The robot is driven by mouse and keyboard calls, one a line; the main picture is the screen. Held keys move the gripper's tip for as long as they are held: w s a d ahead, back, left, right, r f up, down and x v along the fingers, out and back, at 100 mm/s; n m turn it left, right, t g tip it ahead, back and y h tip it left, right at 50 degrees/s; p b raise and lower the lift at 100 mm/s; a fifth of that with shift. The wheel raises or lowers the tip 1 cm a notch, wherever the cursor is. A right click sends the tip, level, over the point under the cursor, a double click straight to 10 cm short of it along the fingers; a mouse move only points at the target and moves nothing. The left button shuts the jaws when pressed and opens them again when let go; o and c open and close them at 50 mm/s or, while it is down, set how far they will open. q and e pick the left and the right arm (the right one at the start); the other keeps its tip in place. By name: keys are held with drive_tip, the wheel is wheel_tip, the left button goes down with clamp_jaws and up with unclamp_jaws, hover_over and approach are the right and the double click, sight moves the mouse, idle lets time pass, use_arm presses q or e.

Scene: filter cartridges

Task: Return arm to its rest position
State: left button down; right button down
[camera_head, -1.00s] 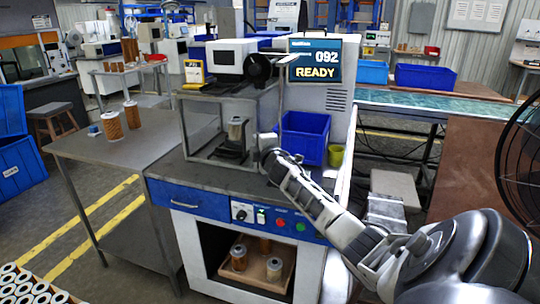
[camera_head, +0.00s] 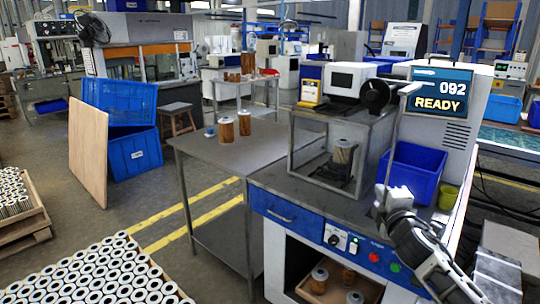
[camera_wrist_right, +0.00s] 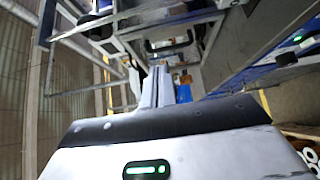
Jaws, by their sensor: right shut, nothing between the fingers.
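My right gripper (camera_head: 380,207) is at the front of the test bench (camera_head: 285,186), in front of the blue bin and to the right of the fixture. Its arm comes in from the lower right. In the right wrist view its fingers (camera_wrist_right: 158,84) are together with nothing between them. A filter cartridge (camera_head: 343,153) stands upright in the fixture inside the open metal frame, apart from the gripper. The display (camera_head: 440,92) reads 092 READY. My left gripper is not in view.
A blue bin (camera_head: 414,170) and a yellow-green cup (camera_head: 449,197) stand close to the right arm. Two cartridges (camera_head: 227,130) stand on the side table (camera_head: 205,153). Several cartridges sit in a tray (camera_head: 333,292) under the bench. Many white-ended cartridges (camera_head: 90,275) fill the lower left.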

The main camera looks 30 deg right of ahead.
drive_tip(key=shift+f, duration=0.1)
drive_tip(key=s+a+f+m+g+y, duration=0.1)
drive_tip(key=s+a+f+m+y, duration=0.15)
drive_tip(key=a+f, duration=0.55)
drive_tip(key=s+a+f+m+g+y, duration=0.1)
drive_tip(key=s+a+f+y, duration=0.15)
drive_tip(key=a+f, duration=0.55)
drive_tip(key=s+a+f+m+g+y, duration=0.1)
drive_tip(key=s+a+f+m+y, duration=0.1)
drive_tip(key=s+a, duration=0.2)
drive_tip(key=s+a+f+m+g+y, duration=0.1)
drive_tip(key=s+a+f+m+y, duration=0.1)
drive_tip(key=a, duration=0.9)
drive_tip(key=s+a+f+m+g+y, duration=0.1)
drive_tip(key=s+a+f+m+y, duration=0.1)
drive_tip(key=s+a, duration=0.4)
drive_tip(key=shift+s+a+f+y, duration=0.15)
drive_tip(key=shift+a+f+y, duration=0.25)
drive_tip(key=shift+a+f, duration=0.65)
drive_tip(key=shift+r, duration=0.15)
